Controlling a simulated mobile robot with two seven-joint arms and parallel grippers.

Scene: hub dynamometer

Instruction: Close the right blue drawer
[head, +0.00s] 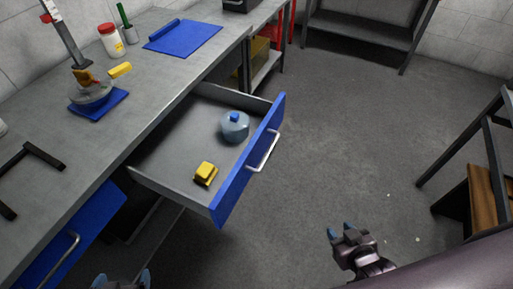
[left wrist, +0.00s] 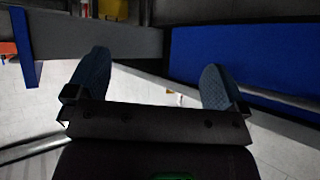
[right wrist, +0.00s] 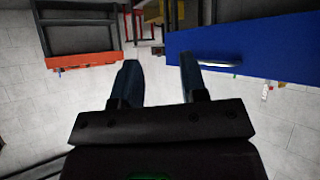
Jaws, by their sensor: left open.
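The right blue drawer (head: 228,190) stands pulled out from under the grey workbench, its blue front and silver handle (head: 264,152) facing right. A bluish round container (head: 235,128) with a blue knob and a yellow block (head: 205,173) lie inside. My right gripper (head: 341,230) is open and empty, right of the drawer front and apart from it. In the right wrist view, a blue drawer front (right wrist: 245,45) with a handle shows beyond its fingers (right wrist: 159,80). My left gripper (head: 121,279) is open at the bottom edge, near the left blue drawer (head: 75,228). In the left wrist view its fingers (left wrist: 157,85) are empty.
The workbench (head: 130,120) holds a blue mat (head: 185,37), a white jar (head: 111,40), a green-handled tool and a glass flask on a blue pad (head: 98,105). A shelf rack (head: 480,150) stands at right. The floor between drawer and rack is clear.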

